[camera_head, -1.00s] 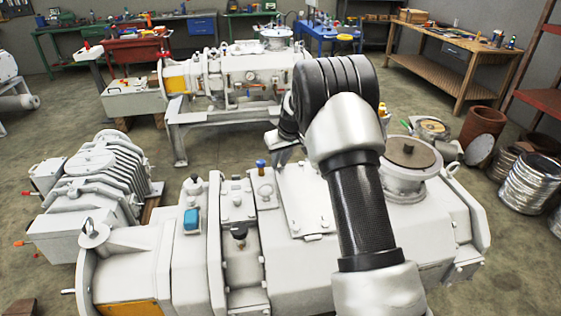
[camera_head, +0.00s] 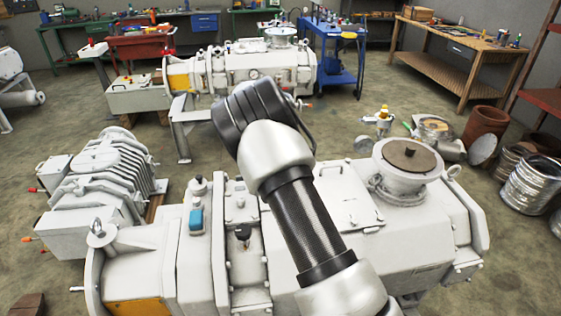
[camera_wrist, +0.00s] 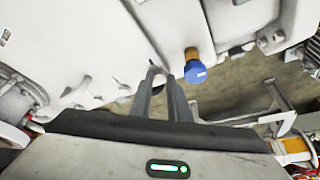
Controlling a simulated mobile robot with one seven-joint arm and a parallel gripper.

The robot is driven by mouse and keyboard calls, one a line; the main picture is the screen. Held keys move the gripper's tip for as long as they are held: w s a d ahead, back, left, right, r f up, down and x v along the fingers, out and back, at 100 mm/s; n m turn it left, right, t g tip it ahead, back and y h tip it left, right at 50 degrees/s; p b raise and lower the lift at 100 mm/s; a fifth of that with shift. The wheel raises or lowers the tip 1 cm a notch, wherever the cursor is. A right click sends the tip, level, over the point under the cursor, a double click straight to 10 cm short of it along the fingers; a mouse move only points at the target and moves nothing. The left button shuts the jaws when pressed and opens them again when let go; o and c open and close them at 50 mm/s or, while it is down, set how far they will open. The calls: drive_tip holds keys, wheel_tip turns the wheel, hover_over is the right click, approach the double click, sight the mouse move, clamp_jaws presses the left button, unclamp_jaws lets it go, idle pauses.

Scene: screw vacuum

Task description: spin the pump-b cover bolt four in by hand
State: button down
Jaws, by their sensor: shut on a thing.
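My gripper (camera_wrist: 165,88) shows in the wrist view with its two dark fingers closed together around a small pale grey thing at their tips, which I take to be the cover bolt (camera_wrist: 155,71); most of it is hidden between the fingers. White pump casing (camera_wrist: 85,40) lies just beyond the fingertips. A small dark hole or mark shows on it close by. In the head view a large white pump (camera_head: 135,262) fills the foreground, with my arm across it. My gripper is hidden behind my arm there. I cannot read any pump label.
A brass fitting with a blue cap (camera_wrist: 195,72) stands just right of the fingertips in the wrist view. Another pump (camera_head: 100,190) stands left.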

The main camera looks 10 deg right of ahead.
drive_tip(key=m, duration=0.1)
drive_tip(key=m+g, duration=0.1)
drive_tip(key=m, duration=0.1)
drive_tip(key=m+h, duration=0.1)
drive_tip(key=shift+w+a+m, duration=0.15)
drive_tip(key=shift+w+m, duration=0.1)
drive_tip(key=shift+m, duration=0.05)
drive_tip(key=shift+w+a+m+g+h+p, duration=0.1)
drive_tip(key=shift+m+g+h+p, duration=0.15)
drive_tip(key=shift+m+g, duration=0.6)
drive_tip(key=shift+w+m+g+h+p, duration=0.15)
drive_tip(key=shift+m+g+p, duration=0.1)
drive_tip(key=shift+m, duration=1.2)
drive_tip(key=c, duration=1.7)
unclamp_jaws()
drive_tip(key=shift+o, duration=0.2)
drive_tip(key=shift+r, duration=0.2)
